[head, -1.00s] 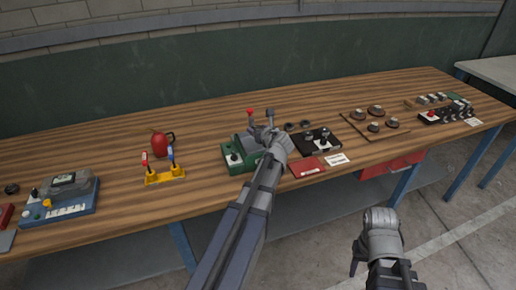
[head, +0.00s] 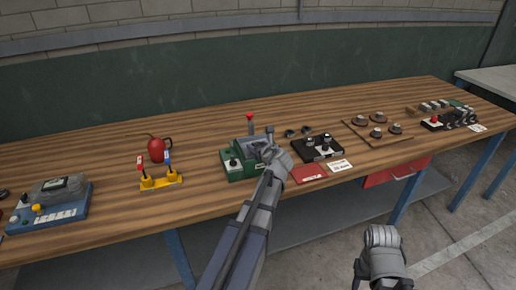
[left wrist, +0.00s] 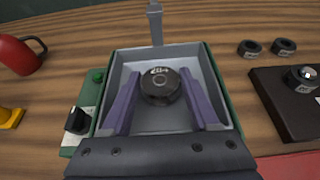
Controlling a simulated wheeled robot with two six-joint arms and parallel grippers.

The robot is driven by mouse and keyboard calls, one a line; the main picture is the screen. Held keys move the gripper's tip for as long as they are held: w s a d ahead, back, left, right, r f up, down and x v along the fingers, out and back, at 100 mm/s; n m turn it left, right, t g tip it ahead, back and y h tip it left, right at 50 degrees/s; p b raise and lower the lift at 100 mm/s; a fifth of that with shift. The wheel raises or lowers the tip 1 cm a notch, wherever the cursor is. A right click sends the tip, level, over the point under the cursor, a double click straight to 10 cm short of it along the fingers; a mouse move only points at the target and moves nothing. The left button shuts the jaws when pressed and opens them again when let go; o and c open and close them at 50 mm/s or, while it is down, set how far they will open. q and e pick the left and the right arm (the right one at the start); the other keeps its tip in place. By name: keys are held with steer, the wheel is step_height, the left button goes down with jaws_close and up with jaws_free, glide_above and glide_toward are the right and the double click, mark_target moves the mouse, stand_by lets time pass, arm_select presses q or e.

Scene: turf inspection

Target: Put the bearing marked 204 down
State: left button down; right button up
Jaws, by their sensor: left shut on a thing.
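The bearing (left wrist: 160,86), a dark ring with pale marking on its top, is between the purple fingertips of my left gripper (left wrist: 161,92), which is shut on it. The marking looks like 204 but is small. The bearing is over or in the grey tray (left wrist: 221,84) of a green device (head: 236,173); I cannot tell whether it touches the tray floor. In the head view my left gripper (head: 268,146) is at that device and hides the bearing. My right gripper (head: 384,262) hangs in front of the bench, its fingers out of sight.
Two loose bearings (left wrist: 249,48) lie right of the device. A black block (head: 318,148) with posts, a red mat (head: 309,173) and a white card (head: 340,165) are close by. A red jug (head: 156,149) and yellow stand (head: 161,182) stand left.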

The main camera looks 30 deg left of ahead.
arm_select(q)
steer(key=shift+f, duration=0.15)
steer(key=shift+c, duration=0.7)
jaws_free()
steer(key=shift+s+d+r, duration=0.1)
steer(key=shift+d+r, duration=0.05)
steer(key=shift+r, duration=0.2)
steer(key=p+v, duration=0.4)
steer(key=v, duration=0.7)
steer(key=shift+s+d+p, duration=0.2)
steer(key=shift+p, duration=0.15)
